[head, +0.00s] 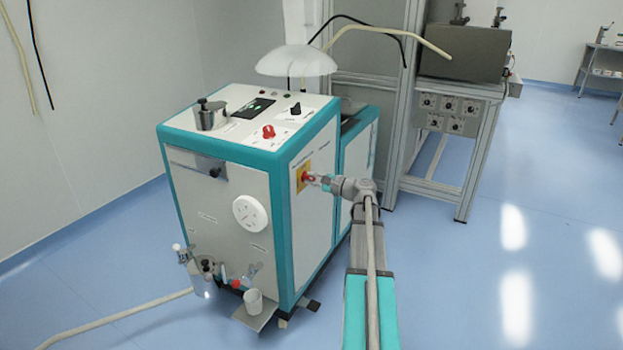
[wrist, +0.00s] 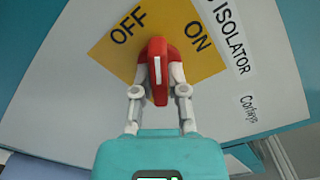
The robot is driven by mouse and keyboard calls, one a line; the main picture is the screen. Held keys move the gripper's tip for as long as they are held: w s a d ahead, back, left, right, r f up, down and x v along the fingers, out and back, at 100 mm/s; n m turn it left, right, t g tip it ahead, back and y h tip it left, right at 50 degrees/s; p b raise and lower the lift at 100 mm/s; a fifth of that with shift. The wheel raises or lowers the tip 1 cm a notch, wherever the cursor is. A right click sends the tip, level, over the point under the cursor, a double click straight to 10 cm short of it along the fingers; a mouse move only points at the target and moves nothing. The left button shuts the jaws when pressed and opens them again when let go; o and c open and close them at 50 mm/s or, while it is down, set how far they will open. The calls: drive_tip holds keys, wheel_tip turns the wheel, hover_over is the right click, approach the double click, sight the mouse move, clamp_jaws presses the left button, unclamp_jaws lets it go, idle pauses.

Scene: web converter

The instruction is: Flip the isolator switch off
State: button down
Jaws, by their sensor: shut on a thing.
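The red isolator switch handle (wrist: 158,52) sits on a yellow plate (wrist: 205,62) marked OFF at upper left and ON at right in the wrist view. Its white-marked grip stands upright in that view, pointing between the two words. My gripper (wrist: 160,88) has its two fingers on either side of the grip, shut on it. In the head view, the yellow plate (head: 299,183) is on the right side of the teal and white machine (head: 318,215). My gripper (head: 325,181) reaches it from the right, partly covering the red handle (head: 308,177).
The machine top carries a metal pot (head: 210,116), a red knob (head: 268,131) and a black knob (head: 295,109). A white lamp shade (head: 297,61) hangs above. A metal frame bench (head: 455,97) stands behind at right. The blue floor at right is clear.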

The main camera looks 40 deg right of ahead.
drive_tip(key=shift+r+n, duration=0.1)
drive_tip(key=shift+n, duration=0.2)
drive_tip(key=n, duration=0.3)
drive_tip(key=shift+n, duration=1.6)
drive_tip(key=shift+a, duration=0.1)
drive_tip(key=c, duration=0.7)
unclamp_jaws()
drive_tip(key=shift+o, duration=0.2)
drive_tip(key=shift+s, duration=0.15)
drive_tip(key=v, duration=1.1)
drive_tip(key=shift+s+d, duration=0.2)
drive_tip(key=shift+s, duration=0.15)
